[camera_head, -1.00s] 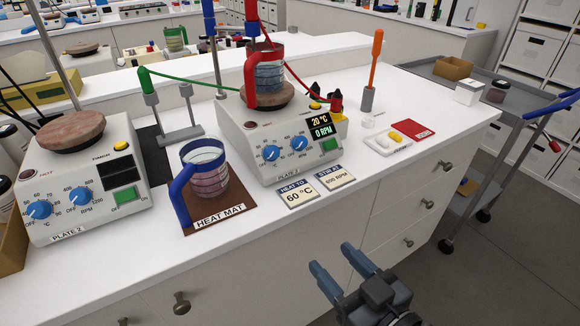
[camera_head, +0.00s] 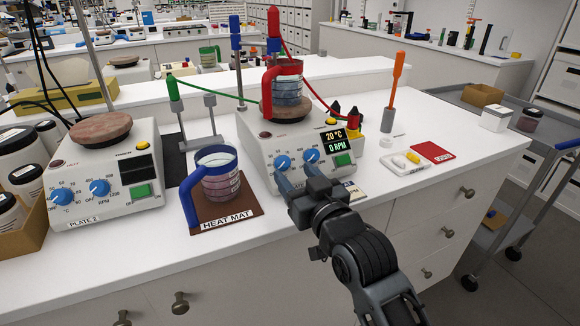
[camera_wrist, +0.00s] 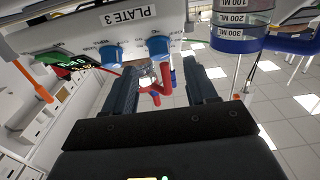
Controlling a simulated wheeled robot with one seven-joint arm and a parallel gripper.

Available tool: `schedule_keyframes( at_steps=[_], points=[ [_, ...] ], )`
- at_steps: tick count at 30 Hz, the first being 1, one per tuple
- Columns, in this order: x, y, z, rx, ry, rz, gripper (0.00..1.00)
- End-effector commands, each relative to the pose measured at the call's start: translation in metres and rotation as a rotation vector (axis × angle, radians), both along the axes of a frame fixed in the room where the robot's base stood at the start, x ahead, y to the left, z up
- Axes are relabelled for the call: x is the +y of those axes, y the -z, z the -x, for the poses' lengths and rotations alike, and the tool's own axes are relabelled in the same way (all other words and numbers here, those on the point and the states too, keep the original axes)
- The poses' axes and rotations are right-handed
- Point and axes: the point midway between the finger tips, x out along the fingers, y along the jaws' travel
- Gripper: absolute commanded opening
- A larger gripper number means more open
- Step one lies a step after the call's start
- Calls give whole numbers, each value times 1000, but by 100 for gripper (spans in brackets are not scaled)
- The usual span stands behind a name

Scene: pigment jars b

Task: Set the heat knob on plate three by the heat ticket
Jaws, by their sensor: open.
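Plate three (camera_head: 255,165) is a white hot plate; its display (camera_head: 335,142) reads 20 °C and 0 RPM. Its blue heat knob (camera_head: 283,163) is the left of two, with the RPM knob (camera_head: 311,156) beside it. My gripper (camera_head: 296,178) is open and empty, just in front of and below the knobs. In the wrist view my gripper (camera_wrist: 160,80) has its fingers spread, with the heat knob (camera_wrist: 158,48) ahead between them; contact cannot be told. The heat ticket, seen earlier reading 60 °C, is now hidden behind my gripper; part of the stir ticket (camera_head: 355,190) shows.
A blue-handled beaker (camera_head: 217,178) stands on the brown heat mat (camera_head: 240,210), close left of my gripper. A red-handled beaker (camera_head: 287,85) stands on plate three. Plate 2 (camera_head: 95,205) is further left. A white tray (camera_head: 405,168) lies to the right.

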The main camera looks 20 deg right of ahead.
Motion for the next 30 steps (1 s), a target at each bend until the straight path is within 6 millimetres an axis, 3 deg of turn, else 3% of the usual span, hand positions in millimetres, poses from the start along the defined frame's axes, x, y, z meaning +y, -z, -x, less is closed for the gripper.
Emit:
schedule_keyframes(
  at_steps=[3, 9, 19, 30],
  points=[
    [0, -1, -19, -1, 0, 0, 57],
    [0, -1, -36, -1, 0, 0, 57],
    [1, 0, -39, 0, 0, 0, 57],
    [1, 0, -39, 0, 0, 0, 21]
  ],
)
